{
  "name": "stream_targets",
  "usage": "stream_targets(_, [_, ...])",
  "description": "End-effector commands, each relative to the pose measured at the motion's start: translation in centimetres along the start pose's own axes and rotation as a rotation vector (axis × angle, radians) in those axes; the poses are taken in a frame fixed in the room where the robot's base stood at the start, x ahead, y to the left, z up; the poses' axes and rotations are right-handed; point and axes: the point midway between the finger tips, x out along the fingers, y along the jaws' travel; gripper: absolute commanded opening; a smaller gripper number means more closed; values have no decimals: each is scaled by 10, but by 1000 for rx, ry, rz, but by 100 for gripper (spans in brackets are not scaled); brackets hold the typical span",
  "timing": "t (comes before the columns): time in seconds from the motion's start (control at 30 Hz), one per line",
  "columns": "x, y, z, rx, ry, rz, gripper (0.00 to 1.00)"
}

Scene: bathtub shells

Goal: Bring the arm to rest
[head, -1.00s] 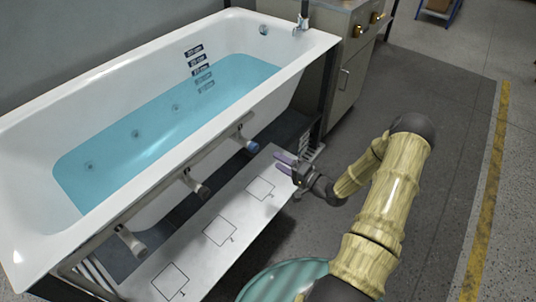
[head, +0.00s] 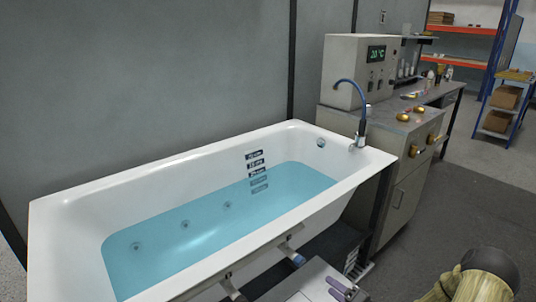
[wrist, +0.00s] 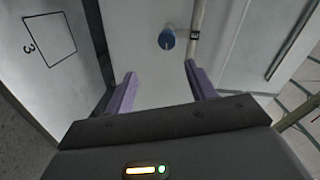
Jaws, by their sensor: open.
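My gripper (head: 342,288) shows at the bottom edge of the head view, in front of the bathtub. Its two purple fingers also show in the wrist view (wrist: 160,76), spread apart with nothing between them. Part of my arm shows at the lower right of the head view. A blue-ended pipe stub (wrist: 167,39) lies beyond the fingertips in the wrist view, apart from them. The bathtub (head: 75,215) holds blue water (head: 200,232).
A pale board (head: 305,282) lies below the tub's front; its square marked 3 (wrist: 50,45) shows in the wrist view. A cabinet (head: 400,205) with brass-coloured valves stands right of the tub. Dark floor (head: 440,215) is open at the right.

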Motion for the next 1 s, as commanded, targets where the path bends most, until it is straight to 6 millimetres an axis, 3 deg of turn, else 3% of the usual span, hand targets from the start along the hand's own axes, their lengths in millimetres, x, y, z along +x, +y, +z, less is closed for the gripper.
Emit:
stream_targets(0.23, [18, -8, -3, -255, -103, 323, 55])
stream_targets(0.47, [14, -29, -6, -481, -201, 627, 55])
stream_targets(0.77, [-15, -84, 8, -675, -329, 944, 55])
stream_targets(1.0, [-51, -138, 43, -725, -446, 1109, 55])
